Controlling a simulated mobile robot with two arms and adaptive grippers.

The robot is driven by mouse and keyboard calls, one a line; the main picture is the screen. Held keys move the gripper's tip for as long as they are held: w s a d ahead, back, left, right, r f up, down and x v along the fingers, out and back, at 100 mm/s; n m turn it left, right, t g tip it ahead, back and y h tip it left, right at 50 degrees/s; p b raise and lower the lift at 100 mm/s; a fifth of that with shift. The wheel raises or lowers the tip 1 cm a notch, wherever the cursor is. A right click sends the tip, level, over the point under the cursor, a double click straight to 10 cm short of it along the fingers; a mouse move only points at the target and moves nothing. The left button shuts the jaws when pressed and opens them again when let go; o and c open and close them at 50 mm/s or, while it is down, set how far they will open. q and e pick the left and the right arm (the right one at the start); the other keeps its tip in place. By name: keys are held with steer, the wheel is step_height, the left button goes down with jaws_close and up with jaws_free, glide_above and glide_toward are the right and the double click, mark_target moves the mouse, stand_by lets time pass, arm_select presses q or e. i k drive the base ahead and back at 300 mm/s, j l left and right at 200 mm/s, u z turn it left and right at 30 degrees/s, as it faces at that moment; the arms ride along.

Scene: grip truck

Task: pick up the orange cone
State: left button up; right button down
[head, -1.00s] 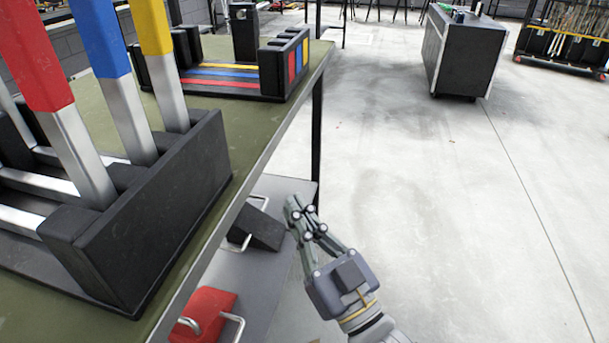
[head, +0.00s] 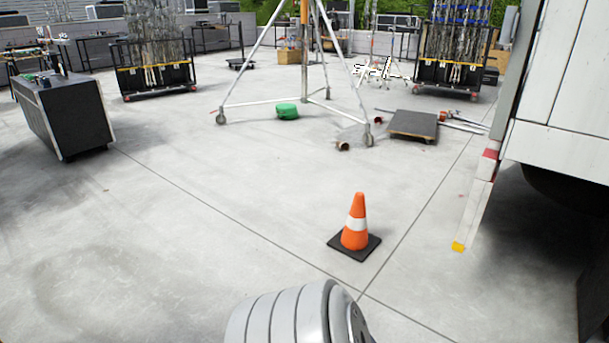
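The orange cone (head: 357,224) stands upright on the concrete floor, right of the middle of the head view. It has a white band and a square black base. Nothing touches it. A grey ribbed part of my own arm shows at the bottom edge, nearer to me than the cone. Neither of my grippers is in view now.
A white truck (head: 565,95) stands at the right, close to the cone. A wheeled tripod stand (head: 305,60), a green round object (head: 287,111) and a flat dark dolly (head: 414,125) are behind it. A black case (head: 66,115) stands left. Floor around the cone is clear.

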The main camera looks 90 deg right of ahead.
mark_target(354, 240)
steer(key=k+z, duration=0.15)
steer(key=z, duration=0.35)
steer(key=k+l+z, duration=0.1)
steer(key=z, duration=2.3)
steer(key=i+j+z, duration=0.2)
steer(key=j, duration=0.25)
steer(key=j+z, duration=0.2)
steer(key=j, duration=0.2)
steer(key=j+z, duration=0.2)
steer(key=j, duration=0.25)
steer(key=i+j, duration=0.05)
